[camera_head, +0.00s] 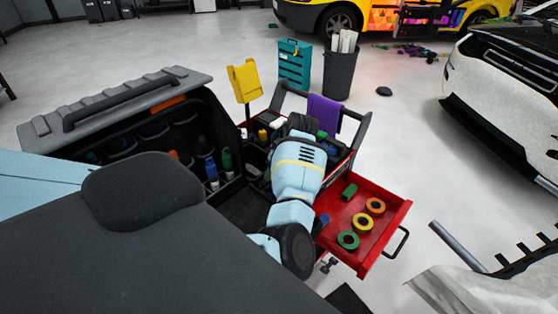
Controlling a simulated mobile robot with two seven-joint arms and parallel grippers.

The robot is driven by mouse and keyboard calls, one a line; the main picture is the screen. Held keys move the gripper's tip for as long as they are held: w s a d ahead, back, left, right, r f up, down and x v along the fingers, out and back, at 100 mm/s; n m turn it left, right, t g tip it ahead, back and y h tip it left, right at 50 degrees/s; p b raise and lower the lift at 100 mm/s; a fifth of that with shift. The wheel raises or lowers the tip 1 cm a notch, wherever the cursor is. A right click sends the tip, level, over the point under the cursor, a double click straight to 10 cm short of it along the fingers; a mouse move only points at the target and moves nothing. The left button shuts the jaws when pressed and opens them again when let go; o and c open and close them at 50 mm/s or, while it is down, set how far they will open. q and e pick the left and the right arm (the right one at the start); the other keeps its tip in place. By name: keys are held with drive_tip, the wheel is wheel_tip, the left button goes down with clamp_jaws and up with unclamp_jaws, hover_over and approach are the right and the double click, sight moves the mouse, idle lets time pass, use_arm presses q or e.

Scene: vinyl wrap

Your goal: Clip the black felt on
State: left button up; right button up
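I cannot make out the black felt or what it clips onto. A small green block (349,191) lies in the open red drawer (385,198) of a tool cart, and I cannot tell whether it is a squeegee. A light blue arm of mine with a yellow stripe reaches over the cart, beside the drawer. No gripper fingers show clearly, so I cannot tell what either gripper holds. My dark and light blue body parts fill the lower left and hide part of the cart.
The drawer also holds orange, yellow and green tape rolls (363,223). A purple cloth (323,113) hangs on the cart rail. A grey bag (125,108) with bottles is at left. A bin (339,74) and teal case (294,64) stand behind. A white car (510,85) is at right.

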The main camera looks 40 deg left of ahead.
use_arm(q)
drive_tip(key=shift+f, duration=0.85)
idle(1.9)
drive_tip(key=o, duration=1.2)
drive_tip(key=shift+r, duration=0.15)
drive_tip(key=v, duration=0.7)
drive_tip(key=shift+d+r, duration=0.15)
drive_tip(key=shift+r, duration=0.1)
drive_tip(key=shift+s+f, duration=0.1)
